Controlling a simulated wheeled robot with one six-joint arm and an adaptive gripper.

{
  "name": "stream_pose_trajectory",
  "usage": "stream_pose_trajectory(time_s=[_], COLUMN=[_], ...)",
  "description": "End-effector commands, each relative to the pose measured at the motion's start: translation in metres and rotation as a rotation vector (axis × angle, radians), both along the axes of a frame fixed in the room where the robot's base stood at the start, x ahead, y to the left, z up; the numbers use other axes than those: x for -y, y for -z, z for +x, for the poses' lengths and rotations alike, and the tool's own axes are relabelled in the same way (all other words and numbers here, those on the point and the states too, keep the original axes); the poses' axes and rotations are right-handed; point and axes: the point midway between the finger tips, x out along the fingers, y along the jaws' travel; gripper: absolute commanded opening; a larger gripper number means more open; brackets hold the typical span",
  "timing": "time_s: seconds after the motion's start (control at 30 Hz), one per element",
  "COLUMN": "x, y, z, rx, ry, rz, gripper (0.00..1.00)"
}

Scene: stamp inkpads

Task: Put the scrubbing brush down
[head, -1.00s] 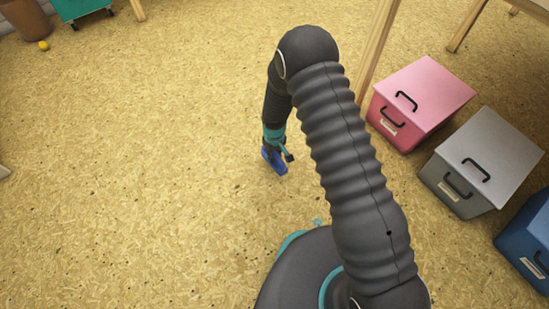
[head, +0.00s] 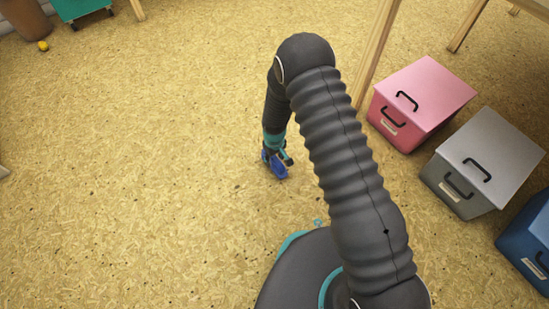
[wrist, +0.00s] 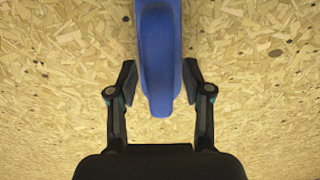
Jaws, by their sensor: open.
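The scrubbing brush (head: 277,166) is blue and shows small at the end of my arm in the head view, low over or on the chipboard floor. In the wrist view the blue brush (wrist: 159,60) runs from the top edge down to between my fingers, its rounded end toward me. My gripper (wrist: 159,85) is open, with one finger on each side of the brush and a gap at both sides. In the head view my gripper (head: 279,156) is partly hidden by its own wrist. I cannot tell whether the brush rests flat on the floor.
A pink box (head: 421,95), a grey box (head: 488,160) and a blue box (head: 532,240) stand at the right. A wooden table leg (head: 377,50) rises behind. A green cart (head: 80,8) and a small yellow ball (head: 43,46) are far left. The left floor is clear.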

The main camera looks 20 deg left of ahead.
Motion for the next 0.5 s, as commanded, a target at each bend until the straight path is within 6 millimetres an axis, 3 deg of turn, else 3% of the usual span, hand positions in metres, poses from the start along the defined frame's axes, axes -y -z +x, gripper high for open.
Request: stream_pose_trajectory(time_s=[0.17, 0.5], x=[0.0, 0.0], y=[-0.019, -0.086], z=[0.001, 0.001], rx=[0.002, 0.003], ry=[0.0, 0.0], rz=[0.001, 0.002], gripper=[0.5, 0.5])
